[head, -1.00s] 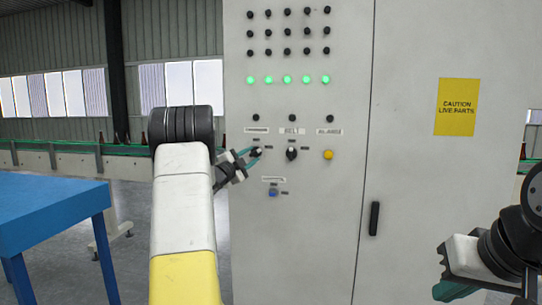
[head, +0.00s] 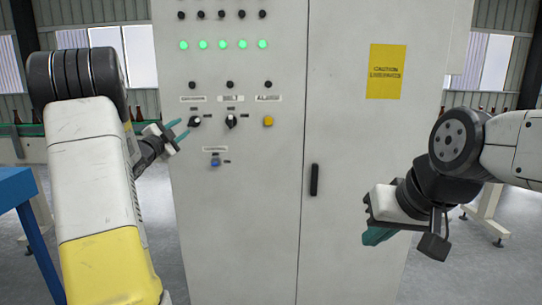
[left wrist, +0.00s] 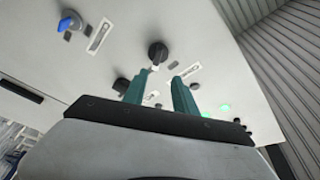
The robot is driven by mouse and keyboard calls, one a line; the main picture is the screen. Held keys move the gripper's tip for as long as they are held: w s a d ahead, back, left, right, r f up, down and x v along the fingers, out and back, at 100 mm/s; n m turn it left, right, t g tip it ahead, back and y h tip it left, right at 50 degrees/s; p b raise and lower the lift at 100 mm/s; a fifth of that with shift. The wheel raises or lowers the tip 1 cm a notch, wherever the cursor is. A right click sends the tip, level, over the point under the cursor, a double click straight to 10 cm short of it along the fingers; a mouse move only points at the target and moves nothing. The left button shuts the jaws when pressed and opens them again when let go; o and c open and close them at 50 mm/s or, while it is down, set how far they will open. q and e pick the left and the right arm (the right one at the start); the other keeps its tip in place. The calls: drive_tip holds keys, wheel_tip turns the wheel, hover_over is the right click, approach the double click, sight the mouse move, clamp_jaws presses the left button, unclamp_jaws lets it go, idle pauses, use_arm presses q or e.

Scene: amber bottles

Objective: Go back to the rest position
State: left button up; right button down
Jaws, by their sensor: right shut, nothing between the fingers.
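My left gripper (head: 181,129) is open and empty, just left of the left black selector knob (head: 195,121) on the control cabinet (head: 340,150). In the left wrist view its two teal fingers (left wrist: 160,84) stand apart, with a black knob (left wrist: 157,52) beyond their tips. My right gripper (head: 378,237) is shut and empty, low in front of the cabinet's right door, its teal fingers pointing down and left.
A blue table (head: 15,190) stands at the left. Conveyors with bottles run behind.

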use_arm(q)
drive_tip(key=s+d+r+n+g+y, duration=0.3)
drive_tip(key=s+d+n+g+y, duration=0.15)
drive_tip(key=s+d+n, duration=0.4)
drive_tip(key=s+d+f+n+g+h, duration=0.1)
drive_tip(key=s+d+f+g, duration=0.2)
drive_tip(key=s, duration=0.7)
drive_tip(key=s+d+f+n+g+h, duration=0.1)
drive_tip(key=s+d+f, duration=0.4)
drive_tip(key=s, duration=0.6)
drive_tip(key=s+d+f+n+g+h, duration=0.1)
drive_tip(key=s+d+f+g, duration=0.3)
drive_tip(key=s+d, duration=0.4)
drive_tip(key=s+n+g, duration=0.1)
drive_tip(key=s, duration=0.1)
drive_tip(key=shift+s+n+h, duration=0.35)
drive_tip(key=shift+s, duration=0.05)
